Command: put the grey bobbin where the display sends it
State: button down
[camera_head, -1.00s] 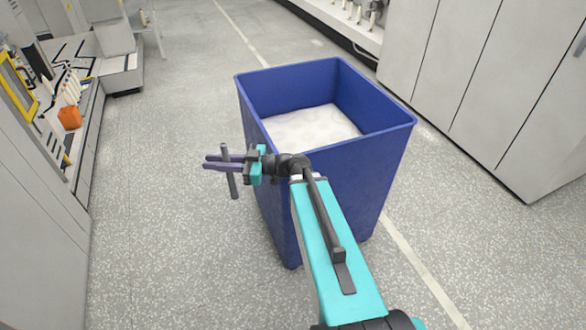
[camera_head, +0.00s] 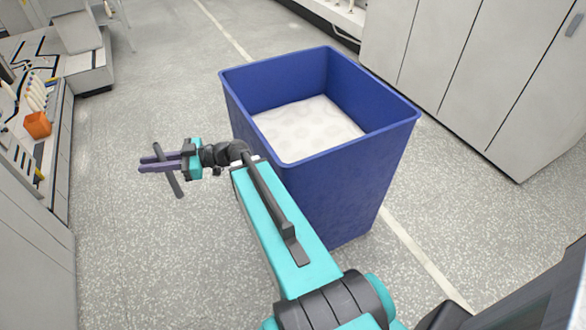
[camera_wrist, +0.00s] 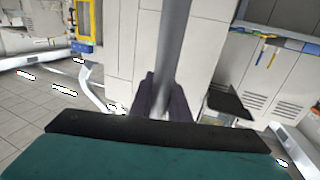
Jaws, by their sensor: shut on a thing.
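My gripper (camera_head: 158,163) is shut on the grey bobbin (camera_head: 173,182), a thin dark grey rod held crosswise between the two fingers. The gripper and bobbin are in the air over the floor, to the left of a blue bin and outside it. In the wrist view the grey bobbin (camera_wrist: 172,45) runs up from between the dark fingertips (camera_wrist: 162,98), and its lower part is hidden. No display can be made out in these views.
The large blue bin (camera_head: 310,160) is open at the top, with a white layer (camera_head: 305,128) inside. An orange box (camera_head: 37,124) and several pale bobbins stand on the machine at the left. Grey cabinets (camera_head: 490,80) line the right. Speckled floor is clear at the left of the bin.

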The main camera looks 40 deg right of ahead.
jog(key=shift+w+a, duration=0.1)
jog(key=shift+w, duration=0.25)
